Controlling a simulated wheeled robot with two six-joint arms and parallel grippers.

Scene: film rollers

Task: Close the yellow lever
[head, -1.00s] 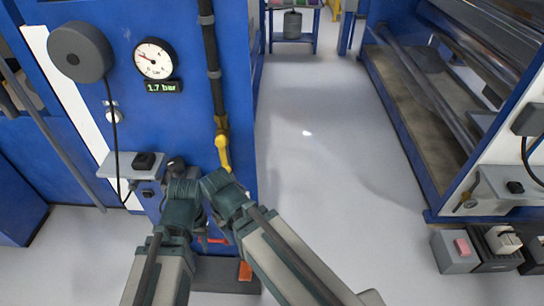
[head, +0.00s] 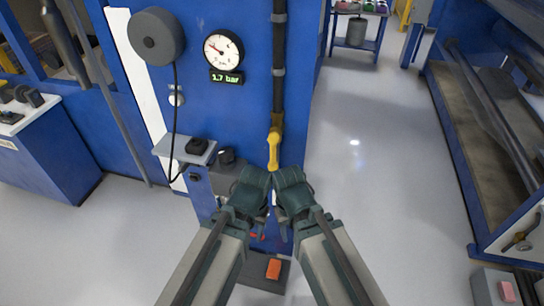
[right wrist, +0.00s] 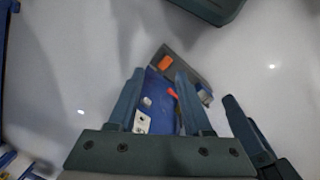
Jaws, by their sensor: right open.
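The yellow lever (head: 273,150) sits on the dark vertical pipe on the blue machine's front in the head view. It hangs pointing down, in line with the pipe. My left gripper (head: 246,228) and my right gripper (head: 283,235) are side by side below the lever, apart from it as far as I can see. Whether the left jaws are open is not clear. In the right wrist view my right gripper (right wrist: 157,75) is open with nothing between its fingers. The lever is not visible there.
A round gauge (head: 223,48) and a 1.7 bar display (head: 227,77) are on the blue panel. A small shelf (head: 172,150) juts out left of the lever. A pedal box with an orange pedal (head: 273,268) is on the floor. Clear floor (head: 370,200) lies to the right.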

